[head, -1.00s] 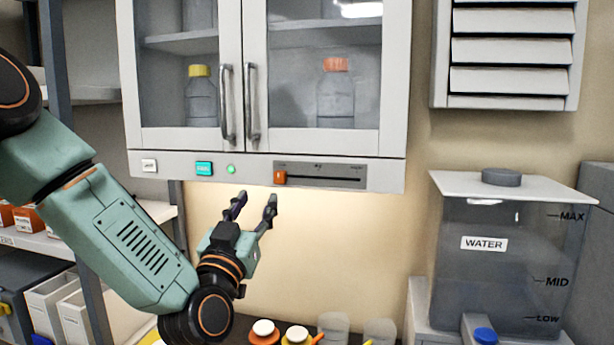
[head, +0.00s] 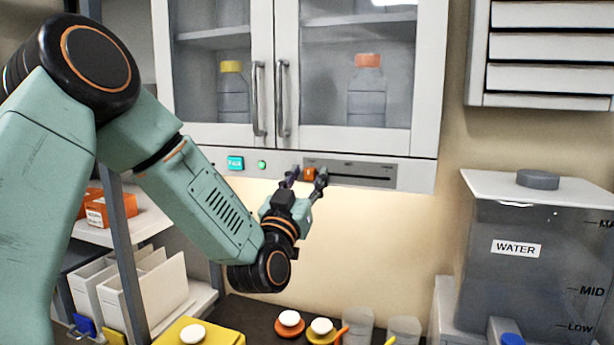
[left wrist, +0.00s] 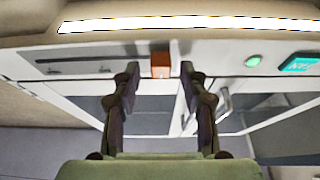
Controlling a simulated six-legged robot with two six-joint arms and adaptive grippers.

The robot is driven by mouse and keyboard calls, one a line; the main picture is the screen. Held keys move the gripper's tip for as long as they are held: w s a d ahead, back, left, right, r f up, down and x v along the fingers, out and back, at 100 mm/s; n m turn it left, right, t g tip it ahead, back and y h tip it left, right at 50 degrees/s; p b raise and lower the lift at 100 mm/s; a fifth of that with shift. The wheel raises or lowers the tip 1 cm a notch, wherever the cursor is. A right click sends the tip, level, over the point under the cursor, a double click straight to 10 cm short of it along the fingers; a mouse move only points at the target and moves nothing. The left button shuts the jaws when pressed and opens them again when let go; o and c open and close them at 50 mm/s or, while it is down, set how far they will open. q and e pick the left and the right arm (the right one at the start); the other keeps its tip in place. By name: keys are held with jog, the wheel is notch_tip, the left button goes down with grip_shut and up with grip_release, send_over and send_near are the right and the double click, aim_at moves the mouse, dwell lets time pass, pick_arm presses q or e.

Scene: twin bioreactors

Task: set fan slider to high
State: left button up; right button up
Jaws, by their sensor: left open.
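The orange fan slider knob (head: 309,174) sits at the left end of its dark slot panel (head: 362,174) on the strip below the glass-door cabinet. My left gripper (head: 306,178) is open, with one finger on each side of the knob in the head view. In the left wrist view the orange knob (left wrist: 160,66) lies between the two fingertips of the left gripper (left wrist: 160,72), with a gap on both sides. The slot panel (left wrist: 85,64) runs to the left there. Whether a finger touches the knob I cannot tell. My right gripper is not in view.
A teal button (head: 235,162) and a green light (head: 262,165) are left of the slider. Cabinet door handles (head: 281,98) hang above. A water tank (head: 530,260) stands at the right. Capped vessels (head: 290,320) stand on the bench below.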

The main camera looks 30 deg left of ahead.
pick_arm(q)
jog(key=shift+a+f, duration=0.1)
jog(key=shift+a, duration=0.1)
jog(key=c, duration=0.4)
jog(key=shift+d, duration=0.15)
grip_shut()
